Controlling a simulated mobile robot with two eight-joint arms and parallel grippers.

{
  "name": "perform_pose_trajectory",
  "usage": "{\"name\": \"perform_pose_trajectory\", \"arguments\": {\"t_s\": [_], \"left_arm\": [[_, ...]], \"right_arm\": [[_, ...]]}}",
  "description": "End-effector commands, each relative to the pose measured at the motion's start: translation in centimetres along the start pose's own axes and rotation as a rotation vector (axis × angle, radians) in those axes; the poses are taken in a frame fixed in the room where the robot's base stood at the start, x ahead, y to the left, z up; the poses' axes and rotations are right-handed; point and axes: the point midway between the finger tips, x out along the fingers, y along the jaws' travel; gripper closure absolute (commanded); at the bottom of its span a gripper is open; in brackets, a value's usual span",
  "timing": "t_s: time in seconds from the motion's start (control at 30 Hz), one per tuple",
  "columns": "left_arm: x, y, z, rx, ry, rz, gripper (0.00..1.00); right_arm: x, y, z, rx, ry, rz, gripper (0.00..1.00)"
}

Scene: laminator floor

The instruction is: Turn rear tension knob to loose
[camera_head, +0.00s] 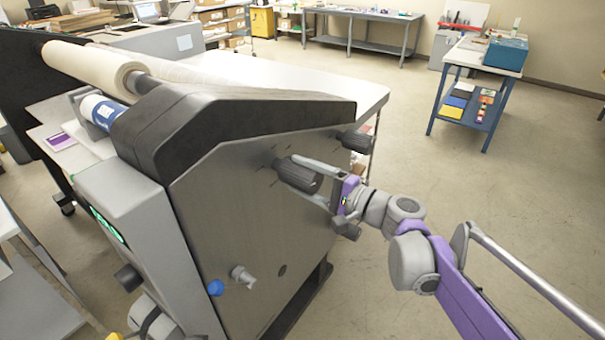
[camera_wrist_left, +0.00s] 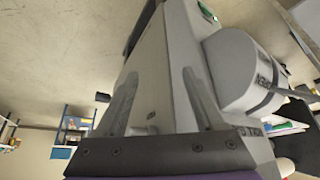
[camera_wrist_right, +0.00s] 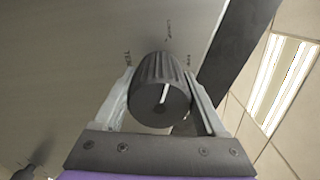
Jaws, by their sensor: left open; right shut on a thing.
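A dark ribbed knob, which I take as the rear tension knob (camera_head: 293,173), sticks out of the laminator's grey side panel (camera_head: 225,205). My right gripper (camera_head: 305,177) is shut on it, one finger on each side. In the right wrist view the knob (camera_wrist_right: 158,90) sits between the fingers (camera_wrist_right: 160,78). Its white pointer line points up and slightly right. Small labels surround it on the panel, too small to read surely. In the left wrist view my left gripper (camera_wrist_left: 160,105) is open with nothing between its fingers, facing a pale machine body.
Another dark knob (camera_head: 355,141) is at the panel's upper right. A blue button (camera_head: 215,287) and a silver knob (camera_head: 242,275) are low on the panel. A black knob (camera_head: 128,277) is on the front. Open floor (camera_head: 480,210) lies to the right.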

Motion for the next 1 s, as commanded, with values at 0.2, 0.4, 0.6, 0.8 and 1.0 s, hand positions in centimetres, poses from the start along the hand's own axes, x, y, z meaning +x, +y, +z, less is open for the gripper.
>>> {"name": "perform_pose_trajectory", "arguments": {"t_s": [0.2, 0.4, 0.6, 0.8, 1.0], "left_arm": [[-0.1, 0.0, -0.1, 0.000, 0.001, 0.000, 0.30], [0.0, 0.0, -0.1, 0.000, 0.001, 0.000, 0.30], [0.0, 0.0, -0.1, 0.000, 0.001, 0.000, 0.30], [0.0, 0.0, -0.1, 0.000, 0.001, 0.000, 0.30], [0.1, 0.0, 0.2, 0.000, -0.002, 0.000, 0.30]], "right_arm": [[0.0, 0.0, 0.0, -0.012, 0.001, 0.000, 0.82], [0.0, 0.0, 0.0, -0.012, 0.001, 0.000, 0.82], [0.0, 0.0, 0.0, -0.011, 0.001, 0.000, 0.00], [0.0, 0.0, 0.0, -0.010, 0.000, 0.000, 0.00], [-1.6, 0.1, -0.1, -0.009, 0.004, 0.000, 0.00]]}}
